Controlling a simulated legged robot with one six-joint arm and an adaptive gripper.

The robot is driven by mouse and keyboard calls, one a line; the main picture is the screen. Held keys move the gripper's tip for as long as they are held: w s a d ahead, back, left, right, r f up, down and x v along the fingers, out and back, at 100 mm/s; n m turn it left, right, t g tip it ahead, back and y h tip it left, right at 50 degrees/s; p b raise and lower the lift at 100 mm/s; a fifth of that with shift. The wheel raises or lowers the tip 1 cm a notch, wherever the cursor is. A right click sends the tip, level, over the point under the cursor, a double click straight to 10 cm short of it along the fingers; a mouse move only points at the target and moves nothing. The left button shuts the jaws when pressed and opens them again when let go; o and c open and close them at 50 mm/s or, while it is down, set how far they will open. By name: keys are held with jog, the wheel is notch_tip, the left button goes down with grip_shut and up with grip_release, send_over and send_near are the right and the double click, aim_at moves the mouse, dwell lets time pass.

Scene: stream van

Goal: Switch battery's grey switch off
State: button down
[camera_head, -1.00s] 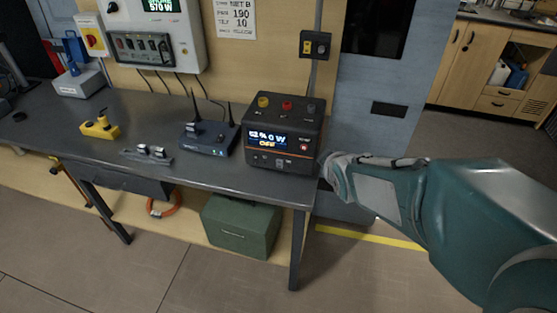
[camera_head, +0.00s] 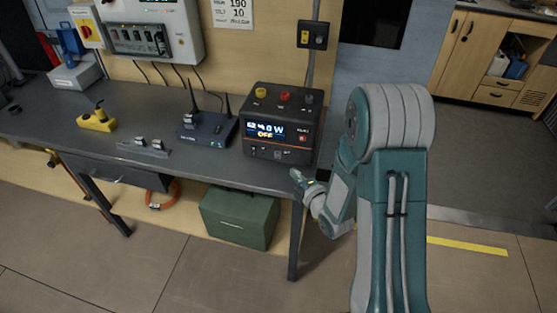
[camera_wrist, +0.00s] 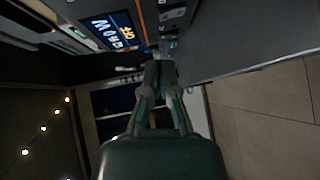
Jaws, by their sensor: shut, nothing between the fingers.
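The battery (camera_head: 283,97) is a dark box with an orange stripe, yellow, red and dark knobs on top and a lit display that reads OFF. The display also shows rotated in the wrist view (camera_wrist: 112,30). A small grey switch (camera_head: 280,155) is on the lower front panel; its exact position is too small to tell. My gripper (camera_head: 296,174) is shut and empty, just in front of and below the battery's lower right front. In the wrist view, its closed fingertips (camera_wrist: 160,68) point toward the lower panel; contact cannot be told.
The battery stands near the right end of the grey bench (camera_head: 210,172). A router with antennas (camera_head: 207,128), a switch strip (camera_head: 145,146) and a yellow block (camera_head: 97,121) stand to its left. A green case (camera_head: 240,217) is below. Open floor lies in front.

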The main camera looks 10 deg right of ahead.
jog(key=s+f+n, duration=0.1)
jog(key=s+f+t+y, duration=0.1)
jog(key=f, duration=0.1)
jog(key=s+a+f+n+y, duration=0.1)
jog(key=shift+s+f+n+t, duration=0.25)
jog(key=shift+s+n+t, duration=0.05)
jog(key=shift+t, duration=0.1)
send_over(278, 175)
jog(key=s, duration=0.3)
jog(key=shift+s+a+r, duration=0.2)
jog(key=shift+a+r, duration=0.15)
jog(key=shift+r, duration=0.05)
jog(key=w, duration=0.3)
jog(key=shift+w+d+r, duration=0.2)
jog(key=shift+w+d, duration=0.35)
jog(key=shift+w, duration=0.3)
